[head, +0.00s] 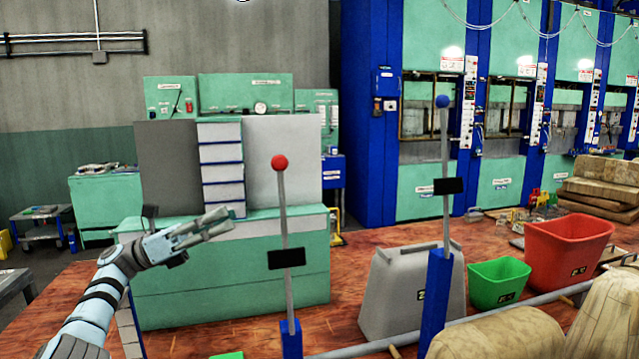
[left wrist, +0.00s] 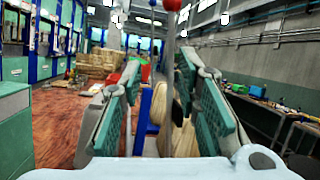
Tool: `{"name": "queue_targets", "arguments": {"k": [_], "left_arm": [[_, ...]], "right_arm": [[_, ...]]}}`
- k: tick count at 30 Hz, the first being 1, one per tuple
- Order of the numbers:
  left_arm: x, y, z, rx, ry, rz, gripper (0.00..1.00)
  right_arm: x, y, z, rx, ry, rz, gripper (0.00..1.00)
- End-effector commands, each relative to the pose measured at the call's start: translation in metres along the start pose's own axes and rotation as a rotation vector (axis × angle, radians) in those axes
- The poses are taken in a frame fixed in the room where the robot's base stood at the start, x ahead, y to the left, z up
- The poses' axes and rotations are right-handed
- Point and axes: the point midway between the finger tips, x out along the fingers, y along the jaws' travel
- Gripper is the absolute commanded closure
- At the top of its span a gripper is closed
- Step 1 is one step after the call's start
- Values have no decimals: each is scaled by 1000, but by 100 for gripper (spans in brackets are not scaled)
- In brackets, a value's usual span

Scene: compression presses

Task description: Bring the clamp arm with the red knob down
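The clamp arm with the red knob (head: 279,162) is a thin grey rod (head: 284,215) standing nearly upright on a blue post (head: 291,338), with a black plate on the rod. In the left wrist view the red knob (left wrist: 172,4) is at the top edge, and its rod shows between my fingers, farther off. My left gripper (head: 225,218) is left of the rod and lower than the knob, apart from it. In the left wrist view its two green-padded fingers (left wrist: 160,72) are spread with nothing held. My right gripper is not in view.
A second upright clamp arm with a blue knob (head: 442,101) stands to the right on a blue post (head: 437,300). A grey bin (head: 400,290), a green bin (head: 498,284) and a red bin (head: 568,255) stand around it. A green cabinet (head: 230,280) stands behind my left gripper.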

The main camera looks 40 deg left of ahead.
Motion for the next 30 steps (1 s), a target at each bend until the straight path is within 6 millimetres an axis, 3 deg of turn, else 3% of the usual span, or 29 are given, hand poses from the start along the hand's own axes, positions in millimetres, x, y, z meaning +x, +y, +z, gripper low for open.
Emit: {"name": "queue_targets", "arguments": {"k": [4, 7, 15, 19, 24, 30], "left_arm": [[3, -5, 6, 6, -1, -5, 70], [20, -8, 8, 6, -1, -7, 70], [103, -2, 5, 1, -3, -4, 70], [130, 0, 3, 0, -1, -3, 70], [145, 1, 0, 0, 1, 1, 70], [146, 1, -1, 0, 2, 1, 70]], "right_arm": [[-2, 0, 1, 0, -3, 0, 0], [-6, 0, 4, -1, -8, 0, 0], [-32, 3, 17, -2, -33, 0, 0], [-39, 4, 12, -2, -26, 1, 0], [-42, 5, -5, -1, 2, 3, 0], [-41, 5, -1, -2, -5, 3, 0]]}}
